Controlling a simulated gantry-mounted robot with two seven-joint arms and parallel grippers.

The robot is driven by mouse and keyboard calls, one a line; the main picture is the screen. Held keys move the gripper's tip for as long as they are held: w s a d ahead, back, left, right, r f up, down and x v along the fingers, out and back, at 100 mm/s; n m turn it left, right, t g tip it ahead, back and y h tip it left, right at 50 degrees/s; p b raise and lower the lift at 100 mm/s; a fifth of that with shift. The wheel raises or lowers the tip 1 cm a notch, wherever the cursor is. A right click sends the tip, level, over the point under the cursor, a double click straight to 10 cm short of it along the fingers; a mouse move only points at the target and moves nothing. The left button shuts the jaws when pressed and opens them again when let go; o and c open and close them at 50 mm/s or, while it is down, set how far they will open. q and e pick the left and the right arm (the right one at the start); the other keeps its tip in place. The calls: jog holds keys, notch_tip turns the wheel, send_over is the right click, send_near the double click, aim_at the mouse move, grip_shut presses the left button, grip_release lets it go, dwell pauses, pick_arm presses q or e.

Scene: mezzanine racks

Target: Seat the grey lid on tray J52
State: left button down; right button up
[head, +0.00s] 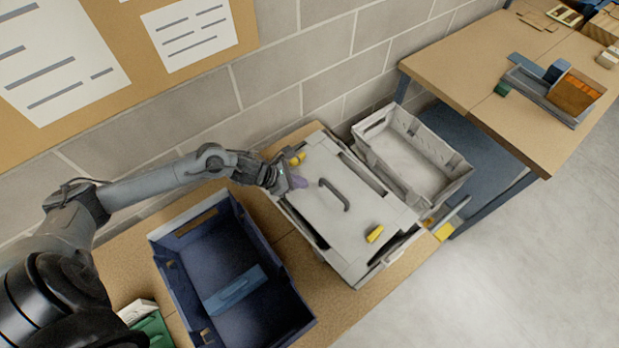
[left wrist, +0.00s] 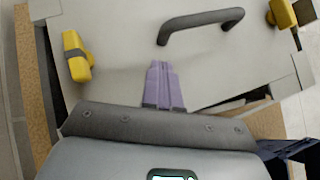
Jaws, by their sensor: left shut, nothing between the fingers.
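The grey lid (head: 330,222) lies on top of a grey tray (head: 388,262) on the bench. It has a dark handle (head: 335,193) and yellow latches (head: 375,234). The lid looks turned slightly against the tray, with dark gaps along its upper right and lower left sides. No J52 label is readable. My left gripper (head: 298,181) is shut and empty over the lid's left part, left of the handle. In the left wrist view its purple fingers (left wrist: 163,85) are together above the lid (left wrist: 125,60); I cannot tell whether they touch it. My right gripper is not in view.
A dark blue crate (head: 170,265) with a blue item (head: 235,288) inside stands left of the tray. An open grey tray (head: 455,180) stands to its right. The block wall (head: 300,65) is close behind. A table (head: 470,55) with small containers is at upper right.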

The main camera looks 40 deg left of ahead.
aim_at(319, 182)
pick_arm(q)
jog(key=shift+w+d+r+p, duration=0.15)
jog(key=shift+w+d, duration=0.3)
jog(key=shift+w, duration=0.25)
jog(key=shift+w+d+p, duration=0.15)
jog(key=shift+w+d, duration=0.25)
jog(key=shift+w, duration=0.3)
